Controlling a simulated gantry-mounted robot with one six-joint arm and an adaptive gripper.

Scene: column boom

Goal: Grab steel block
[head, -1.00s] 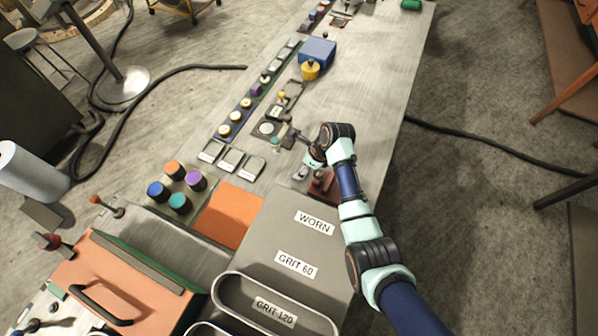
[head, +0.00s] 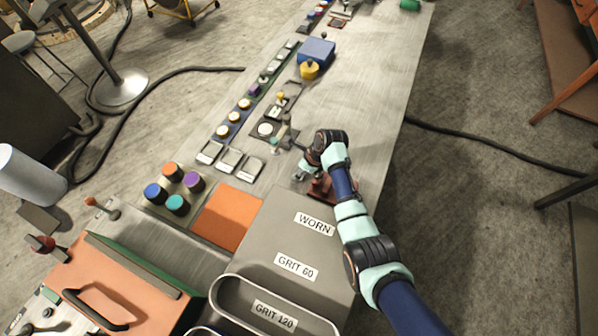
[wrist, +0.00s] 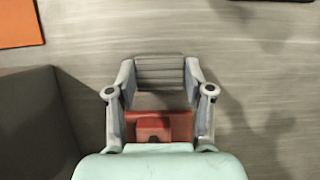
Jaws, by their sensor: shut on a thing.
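The steel block (wrist: 160,72) is grey with ridges across it and sits between my fingertips in the wrist view. My gripper (wrist: 160,80) is closed against both its sides. In the head view my gripper (head: 301,174) is low over the bench, and the block cannot be made out clearly there. A red-brown fixture (wrist: 160,128) lies beneath and nearer the palm, between the fingers in the picture. It also shows beside my wrist in the head view (head: 321,188). The gap between block and bench cannot be judged.
The metal bench (head: 365,100) is clear to the right and beyond. A grey bin labelled WORN (head: 262,240) and an orange pad (head: 226,217) lie nearer. Square trays (head: 230,160), coloured knobs (head: 176,203) and a blue box (head: 317,51) line the left side.

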